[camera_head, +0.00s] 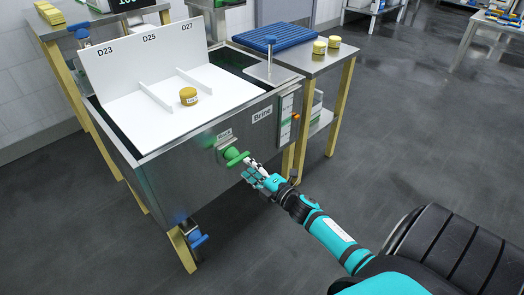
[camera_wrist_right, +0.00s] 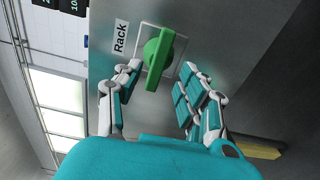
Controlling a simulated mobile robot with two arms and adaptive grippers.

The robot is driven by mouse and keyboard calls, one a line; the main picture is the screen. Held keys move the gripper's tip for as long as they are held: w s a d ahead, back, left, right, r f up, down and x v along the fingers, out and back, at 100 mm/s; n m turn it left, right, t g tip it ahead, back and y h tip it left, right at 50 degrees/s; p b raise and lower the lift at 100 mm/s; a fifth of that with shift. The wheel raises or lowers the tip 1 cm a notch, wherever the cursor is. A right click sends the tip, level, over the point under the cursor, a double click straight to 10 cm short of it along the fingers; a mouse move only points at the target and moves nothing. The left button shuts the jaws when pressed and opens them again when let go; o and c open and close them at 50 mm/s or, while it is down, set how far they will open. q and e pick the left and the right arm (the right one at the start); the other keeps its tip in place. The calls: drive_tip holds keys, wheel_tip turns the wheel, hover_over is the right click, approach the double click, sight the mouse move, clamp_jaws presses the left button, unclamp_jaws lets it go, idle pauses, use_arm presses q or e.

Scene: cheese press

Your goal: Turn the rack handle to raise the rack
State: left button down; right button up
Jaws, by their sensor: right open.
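The green rack handle (camera_head: 234,156) is on the front wall of the steel brine tank (camera_head: 180,178), under a label reading Rack. It also shows in the right wrist view (camera_wrist_right: 157,60), where its grip lies between the fingertips of my right gripper. My right gripper (camera_head: 252,168) is open, with fingers on both sides of the handle and no clear contact visible. The white rack (camera_head: 165,97) sits in the tank, with a back panel marked D23, D25 and D27. One yellow cheese (camera_head: 188,96) stands on it. My left gripper is not in view.
A side table (camera_head: 320,62) at the right holds a blue ribbed mat (camera_head: 275,37) and yellow cheeses (camera_head: 320,47). A blue valve handle (camera_head: 197,238) is low under the tank. A control panel (camera_head: 288,115) is right of the handle. The floor in front is clear.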

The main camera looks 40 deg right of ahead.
drive_tip(key=s, duration=0.6)
drive_tip(key=shift+s+d, duration=0.2)
drive_tip(key=shift+d, duration=0.05)
drive_tip(key=shift+a, duration=0.1)
